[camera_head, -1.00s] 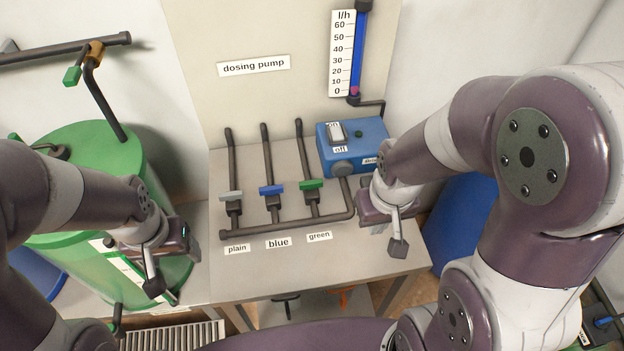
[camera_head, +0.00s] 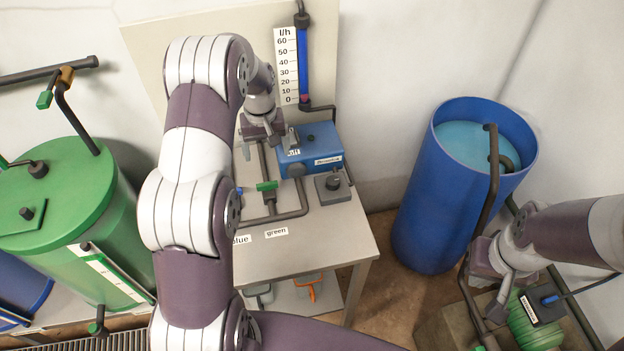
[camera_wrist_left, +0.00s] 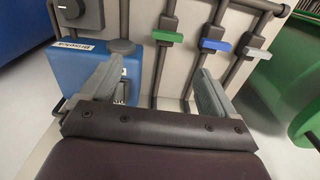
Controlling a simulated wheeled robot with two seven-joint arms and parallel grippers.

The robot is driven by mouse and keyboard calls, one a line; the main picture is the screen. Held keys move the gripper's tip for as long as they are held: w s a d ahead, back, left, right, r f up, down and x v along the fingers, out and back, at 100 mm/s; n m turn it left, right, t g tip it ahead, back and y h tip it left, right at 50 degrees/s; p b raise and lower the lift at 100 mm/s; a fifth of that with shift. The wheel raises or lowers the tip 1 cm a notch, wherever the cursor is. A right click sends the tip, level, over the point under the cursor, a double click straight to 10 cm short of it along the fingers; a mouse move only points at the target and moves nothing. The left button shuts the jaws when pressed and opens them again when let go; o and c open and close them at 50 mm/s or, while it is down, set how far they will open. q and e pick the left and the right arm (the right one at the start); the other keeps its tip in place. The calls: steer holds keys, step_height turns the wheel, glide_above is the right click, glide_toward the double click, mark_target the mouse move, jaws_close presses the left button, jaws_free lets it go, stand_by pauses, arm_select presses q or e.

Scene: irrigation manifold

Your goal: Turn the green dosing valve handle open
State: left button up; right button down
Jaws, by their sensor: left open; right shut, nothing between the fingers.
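The green valve handle (camera_head: 267,185) sits crosswise on its dark pipe above the "green" label (camera_head: 277,232); it also shows in the left wrist view (camera_wrist_left: 168,37). My left gripper (camera_head: 268,146) is open beside the blue pump box (camera_head: 312,150), farther back than the green handle. In the left wrist view the green handle's pipe runs across the gap between the fingers (camera_wrist_left: 160,72); whether they touch it I cannot tell. My right gripper (camera_head: 494,308) is shut and empty, far right by the blue tank.
The blue handle (camera_wrist_left: 215,45) and grey handle (camera_wrist_left: 257,52) stand on neighbouring pipes. The blue tank (camera_head: 437,210) and green barrel (camera_head: 120,245) flank the table (camera_head: 315,245), whose front right is clear.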

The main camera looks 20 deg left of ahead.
arm_select(q)
steer(key=p, duration=0.3)
glide_above(267, 183)
steer(key=f, duration=0.7)
steer(key=shift+s+a+f, duration=0.1)
steer(key=shift+s+a, duration=0.1)
steer(key=shift+a, duration=0.05)
steer(key=f, duration=0.2)
steer(key=d+f+p, duration=0.1)
steer(key=f, duration=0.1)
steer(key=shift+w+f, duration=0.15)
steer(key=shift+f, duration=0.1)
steer(key=shift+f+p, duration=0.3)
steer(key=shift+f, duration=0.05)
steer(key=shift+a+f, duration=0.3)
steer(key=shift+a, duration=0.05)
steer(key=shift+d, duration=0.15)
steer(key=c, duration=1.1)
arm_select(e)
steer(key=r, duration=0.2)
steer(key=a+r, duration=0.1)
steer(key=r, duration=0.1)
steer(key=shift+a+r, duration=0.2)
steer(key=shift+r, duration=0.2)
